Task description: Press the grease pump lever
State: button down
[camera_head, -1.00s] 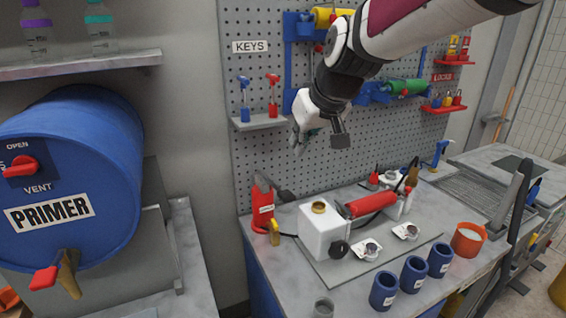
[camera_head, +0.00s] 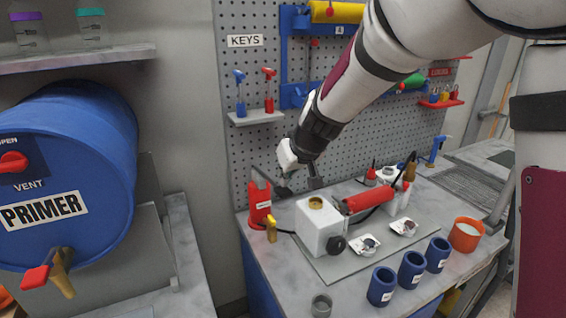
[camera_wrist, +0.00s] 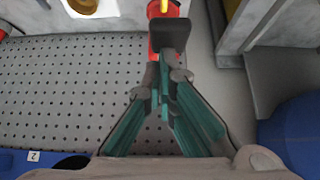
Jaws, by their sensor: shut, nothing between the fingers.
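The red grease pump (camera_head: 260,207) stands upright at the left back corner of the bench, against the pegboard. Its dark lever (camera_head: 268,179) slants from the pump top down to the right. My gripper (camera_head: 285,184) points down over the lever's outer end; the head view does not show clearly whether they touch. In the wrist view my gripper's teal-sided fingers (camera_wrist: 166,78) are drawn together with nothing between them. A dark flat pad (camera_wrist: 168,34), apparently the lever's end, lies just beyond the fingertips, with the red pump (camera_wrist: 158,10) behind it.
A white machine with a red roller (camera_head: 370,200) stands right of the pump. Several blue cups (camera_head: 411,269) and an orange tub (camera_head: 466,236) line the bench front. A blue primer drum (camera_head: 70,170) is at left.

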aim_at(288, 191)
jog(key=shift+f, duration=0.15)
jog(key=f+b, duration=0.1)
jog(key=f, duration=0.1)
jog(key=f+b, duration=0.2)
jog(key=s+f+b, duration=0.1)
jog(key=f+b, duration=0.1)
jog(key=shift+d, duration=0.3)
jog(key=shift+s+f+b, duration=0.4)
jog(key=shift+f+b, duration=0.05)
jog(key=shift+b, duration=0.15)
jog(key=shift+f, duration=0.1)
jog(key=r+p, duration=0.2)
jog(key=r, duration=0.1)
jog(key=r+p, duration=0.1)
jog(key=r, duration=0.1)
jog(key=shift+s+d+r, duration=0.15)
jog(key=shift+s+r, duration=0.05)
jog(key=shift+s, duration=0.1)
jog(key=s+d+r, duration=0.2)
jog(key=s+r, duration=0.3)
jog(key=s, duration=0.1)
jog(key=shift+s+d+r, duration=0.3)
jog(key=shift+s+d, duration=0.1)
